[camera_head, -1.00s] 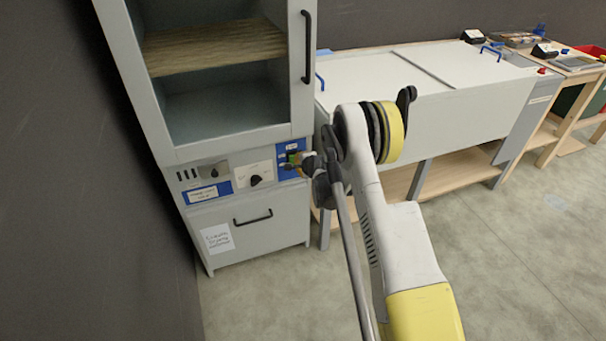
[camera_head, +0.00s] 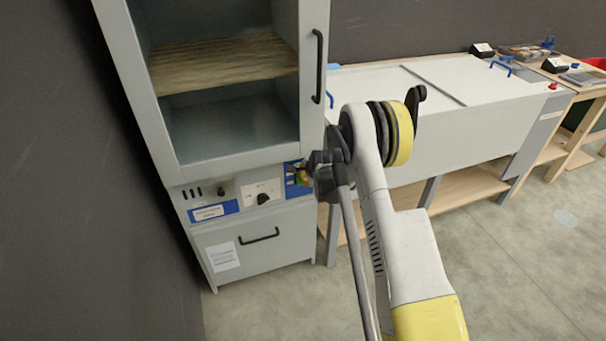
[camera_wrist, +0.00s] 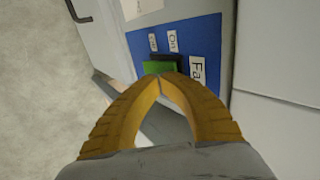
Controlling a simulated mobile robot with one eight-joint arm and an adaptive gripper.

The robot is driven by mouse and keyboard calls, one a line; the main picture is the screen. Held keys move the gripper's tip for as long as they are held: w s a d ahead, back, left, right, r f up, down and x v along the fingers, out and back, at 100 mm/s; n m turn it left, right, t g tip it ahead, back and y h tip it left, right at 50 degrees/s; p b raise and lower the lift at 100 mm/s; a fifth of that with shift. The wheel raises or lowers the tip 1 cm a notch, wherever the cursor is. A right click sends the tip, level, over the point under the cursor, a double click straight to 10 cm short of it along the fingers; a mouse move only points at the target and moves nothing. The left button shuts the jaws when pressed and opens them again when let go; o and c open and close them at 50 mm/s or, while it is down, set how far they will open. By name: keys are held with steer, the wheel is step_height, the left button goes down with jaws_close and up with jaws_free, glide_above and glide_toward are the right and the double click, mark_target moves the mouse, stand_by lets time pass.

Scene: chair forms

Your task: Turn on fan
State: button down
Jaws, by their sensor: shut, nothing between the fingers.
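The fan switch (camera_wrist: 160,67) is green with a dark edge, on a blue panel (camera_wrist: 197,40) labelled "Fan", "On" and a second small label. In the wrist view my gripper (camera_wrist: 167,77) is shut and empty, its yellow fingertips together at the lower edge of the green switch. They look to be touching or very close; I cannot tell which. The switch itself is hard to make out there.
Left of the blue panel are a dark knob (camera_head: 262,199) on a white plate and a smaller control (camera_head: 222,190). A black drawer handle (camera_head: 259,237) is below. A long grey bench (camera_head: 440,100) stands to the right. Open floor lies in front.

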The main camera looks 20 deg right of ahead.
steer(key=shift+s+r+p, duration=0.2)
steer(key=shift+r+p, duration=0.1)
steer(key=shift+r, duration=0.5)
